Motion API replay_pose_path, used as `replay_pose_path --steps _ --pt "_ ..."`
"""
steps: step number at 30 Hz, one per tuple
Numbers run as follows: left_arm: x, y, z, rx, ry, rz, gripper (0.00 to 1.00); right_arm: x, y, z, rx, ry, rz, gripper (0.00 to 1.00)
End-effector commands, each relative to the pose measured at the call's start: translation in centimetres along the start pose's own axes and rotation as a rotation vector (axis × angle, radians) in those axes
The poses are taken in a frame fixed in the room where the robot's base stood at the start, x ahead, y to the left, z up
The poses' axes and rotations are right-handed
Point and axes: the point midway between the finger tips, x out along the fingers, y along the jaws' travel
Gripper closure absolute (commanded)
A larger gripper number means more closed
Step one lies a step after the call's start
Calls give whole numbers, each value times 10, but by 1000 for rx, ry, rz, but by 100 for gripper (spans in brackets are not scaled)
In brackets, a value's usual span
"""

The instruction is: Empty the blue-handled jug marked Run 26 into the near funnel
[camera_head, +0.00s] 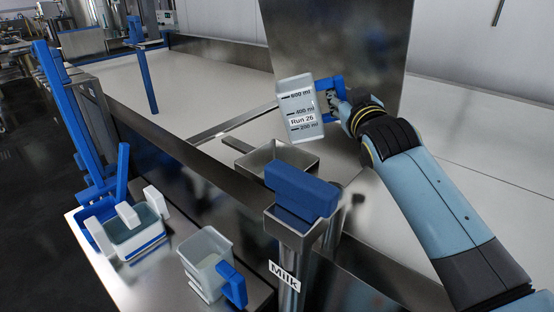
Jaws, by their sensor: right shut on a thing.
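The jug marked Run 26 (296,110) is pale, with volume marks and a blue handle (327,85) on its right side. My right gripper (336,99) is shut on that handle and holds the jug in the air, slightly tilted. I cannot tell how much is inside. Below the jug, a square open metal funnel (252,160) stands at the bench edge. Nearer to me is a second square metal funnel (290,236), with a blue block (301,188) over its top and a Milk label (284,275) below. My left gripper is not in view.
A second blue-handled jug (205,252) stands on the lower shelf at the front left, beside a pale tub (138,236) with blue parts. A tall metal panel (340,45) rises behind the held jug. The long pale worktop (205,95) is mostly clear.

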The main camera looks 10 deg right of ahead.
Motion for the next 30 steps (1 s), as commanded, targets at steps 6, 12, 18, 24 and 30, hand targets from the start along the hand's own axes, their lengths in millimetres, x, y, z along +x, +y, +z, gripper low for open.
replay_pose_path --steps 6,12,18,24,30 --pt "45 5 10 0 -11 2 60 1 -15 16 279 21 -2 100" --pt "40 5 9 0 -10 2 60 1 -14 9 302 23 -2 100" --pt "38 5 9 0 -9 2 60 1 -13 7 299 23 -2 100" --pt "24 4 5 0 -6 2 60 1 -9 -6 298 23 -2 100" --pt "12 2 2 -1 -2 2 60 0 -5 -19 297 22 -2 100"
